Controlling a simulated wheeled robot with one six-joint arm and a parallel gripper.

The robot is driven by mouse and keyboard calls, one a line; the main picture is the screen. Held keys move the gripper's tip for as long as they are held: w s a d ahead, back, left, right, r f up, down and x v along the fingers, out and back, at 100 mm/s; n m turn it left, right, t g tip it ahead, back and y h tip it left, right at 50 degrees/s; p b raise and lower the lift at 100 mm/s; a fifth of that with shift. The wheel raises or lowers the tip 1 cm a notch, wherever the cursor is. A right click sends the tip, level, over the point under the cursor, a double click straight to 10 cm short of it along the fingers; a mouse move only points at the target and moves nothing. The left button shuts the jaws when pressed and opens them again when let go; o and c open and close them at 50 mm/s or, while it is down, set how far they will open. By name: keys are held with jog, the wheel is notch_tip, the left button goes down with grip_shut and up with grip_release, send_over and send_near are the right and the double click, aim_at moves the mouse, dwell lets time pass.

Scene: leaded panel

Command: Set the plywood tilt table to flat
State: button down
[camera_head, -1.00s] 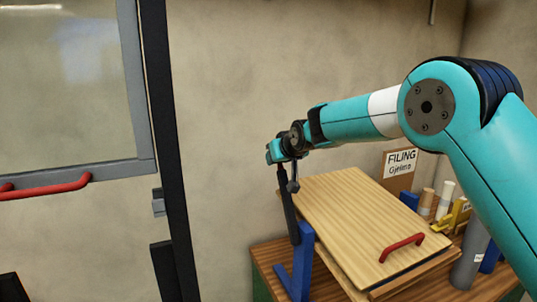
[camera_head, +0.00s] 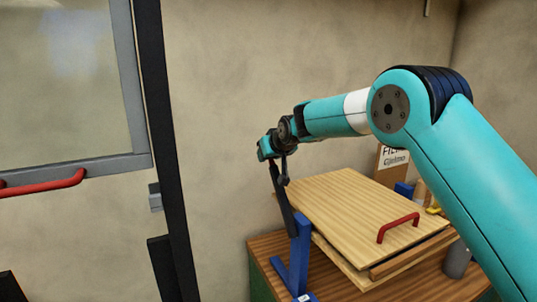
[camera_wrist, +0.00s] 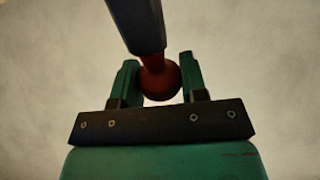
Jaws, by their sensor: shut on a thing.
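The plywood tilt table (camera_head: 350,205) is a pale board with a red handle (camera_head: 398,227) on its near right part. It slopes down toward the front, above a lower board (camera_head: 345,265) on a brown workbench. A dark lever (camera_head: 281,198) rises from a blue bracket (camera_head: 299,255) at the table's left side and leans left. My gripper (camera_head: 268,158) is at the lever's top end. In the wrist view, my gripper (camera_wrist: 160,80) has its green fingers on both sides of a red knob (camera_wrist: 159,83) at the end of the dark lever (camera_wrist: 138,25). The gripper hides the knob in the head view.
A FILING sign (camera_head: 393,160) stands behind the table. A grey cylinder (camera_head: 456,260) and other items stand at the bench's right, partly behind my arm. A grey-framed glass panel (camera_head: 65,90) with a red handle (camera_head: 42,184) is at left, beside a dark post (camera_head: 165,150).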

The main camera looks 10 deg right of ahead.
jog(key=shift+f, duration=0.2)
jog(key=c, duration=0.7)
grip_release()
jog(key=shift+w+f, duration=0.1)
jog(key=shift+w, duration=0.1)
jog(key=b+v, duration=0.7)
jog(key=v, duration=1)
jog(key=shift+s+d+r, duration=0.1)
jog(key=shift+s+r, duration=0.1)
jog(key=shift+r, duration=0.1)
jog(key=s+f+n+g, duration=0.1)
jog(key=s+f+g, duration=0.2)
jog(key=s, duration=1)
jog(key=s+f+n+g+b, duration=0.1)
jog(key=s+f+g, duration=0.2)
jog(key=s+f, duration=0.6)
jog(key=s+f+n+g+y+b, duration=0.1)
jog(key=s+f+g, duration=0.3)
jog(key=s, duration=1.2)
jog(key=shift+s+d+f+n, duration=0.1)
jog(key=shift+s+f+n, duration=0.1)
jog(key=shift+f, duration=0.35)
jog(key=shift+s+f+n, duration=0.1)
jog(key=shift+s+f, duration=0.1)
jog(key=shift+f, duration=0.3)
